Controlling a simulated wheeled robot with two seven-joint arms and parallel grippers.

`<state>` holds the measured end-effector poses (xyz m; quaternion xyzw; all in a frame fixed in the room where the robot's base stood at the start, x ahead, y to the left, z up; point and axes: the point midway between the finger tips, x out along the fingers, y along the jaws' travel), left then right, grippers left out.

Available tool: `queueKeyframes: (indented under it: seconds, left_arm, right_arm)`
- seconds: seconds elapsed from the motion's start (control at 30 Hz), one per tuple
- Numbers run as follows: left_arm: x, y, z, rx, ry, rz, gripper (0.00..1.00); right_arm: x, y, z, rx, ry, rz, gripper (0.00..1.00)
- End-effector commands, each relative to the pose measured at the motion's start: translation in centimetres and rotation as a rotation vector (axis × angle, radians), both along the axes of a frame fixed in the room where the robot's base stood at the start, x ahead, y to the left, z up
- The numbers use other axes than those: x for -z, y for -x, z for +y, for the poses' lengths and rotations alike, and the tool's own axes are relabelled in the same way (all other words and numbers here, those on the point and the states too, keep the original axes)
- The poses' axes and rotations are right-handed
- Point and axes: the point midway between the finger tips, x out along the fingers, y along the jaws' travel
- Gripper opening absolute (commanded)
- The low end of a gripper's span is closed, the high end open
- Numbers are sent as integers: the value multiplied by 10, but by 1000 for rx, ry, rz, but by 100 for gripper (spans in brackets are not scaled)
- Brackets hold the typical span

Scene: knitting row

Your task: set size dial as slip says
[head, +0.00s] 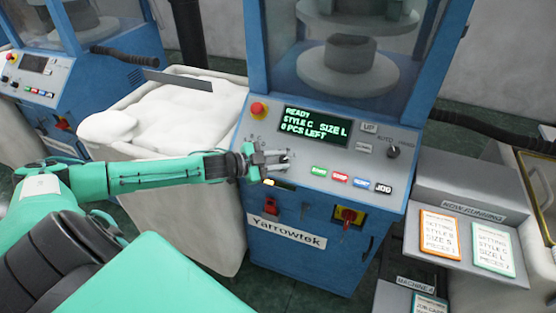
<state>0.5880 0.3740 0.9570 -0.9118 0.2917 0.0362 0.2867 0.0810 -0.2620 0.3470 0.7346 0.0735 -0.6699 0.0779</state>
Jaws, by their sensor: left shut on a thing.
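The blue knitting machine's sloped control panel (300,179) is ahead of me. Its screen (316,127) reads READY, STYLE C, SIZE L, 0 PCS LEFT. My left gripper (279,161) reaches in from the left and is shut on a dial at the panel's left side, below the red stop button. The fingers hide most of this dial and its marks. Two slips stand on the NOW RUNNING holder at right: an orange-edged slip (440,234) and a teal-edged slip (492,248). Their small print is hard to read. My right gripper is not in view.
Green, red, blue and black buttons line the panel's lower edge. A black AUTO/HAND knob (393,151) is at right. A bin of white material (185,106) stands at left.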

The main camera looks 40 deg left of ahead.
Motion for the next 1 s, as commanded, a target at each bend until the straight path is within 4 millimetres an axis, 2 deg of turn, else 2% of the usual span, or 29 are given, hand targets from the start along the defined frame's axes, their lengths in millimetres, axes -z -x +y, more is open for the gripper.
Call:
queueKeyframes:
  seconds: [0.2,0.23,0.33,0.73,1.0]
  left_arm:
    - [0,0,-1,2,1,-1,3]
    - [0,0,-1,2,1,-1,28]
    - [0,0,-1,1,1,-1,48]
    - [1,3,1,0,0,2,48]
    - [-2,19,11,-1,0,4,48]
  right_arm:
    - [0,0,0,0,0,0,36]
    - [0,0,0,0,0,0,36]
    - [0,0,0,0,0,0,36]
    - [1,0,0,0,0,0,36]
    - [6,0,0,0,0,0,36]
